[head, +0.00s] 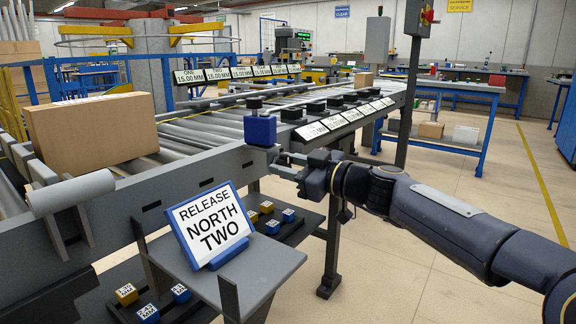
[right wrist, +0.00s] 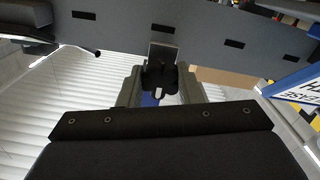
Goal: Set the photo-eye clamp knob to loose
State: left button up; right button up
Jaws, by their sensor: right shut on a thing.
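The clamp knob (right wrist: 160,78) is a dark lobed piece below a small grey bracket (right wrist: 163,51) on the conveyor's side rail, in the right wrist view. My right gripper (head: 286,166) reaches the rail from the right in the head view, just below and right of a blue box (head: 260,131) that appears to be the photo-eye. The right wrist view shows the gripper (right wrist: 160,88) with a finger on each side of the knob, shut on it. In the head view the knob is hidden by the gripper, and its setting cannot be read. My left gripper is not in view.
A cardboard box (head: 92,131) sits on the conveyor rollers at the left. A sign reading "RELEASE NORTH TWO" (head: 210,225) stands on a grey shelf (head: 270,268) in front of the rail. Small yellow and blue blocks lie below. Floor at the lower right is open.

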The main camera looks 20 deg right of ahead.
jog(key=shift+f, duration=0.1)
dwell(0.3)
jog(key=o, duration=1)
jog(key=shift+c, duration=0.2)
jog(key=v, duration=0.7)
jog(key=shift+s+d, duration=0.25)
jog(key=shift+s, duration=0.1)
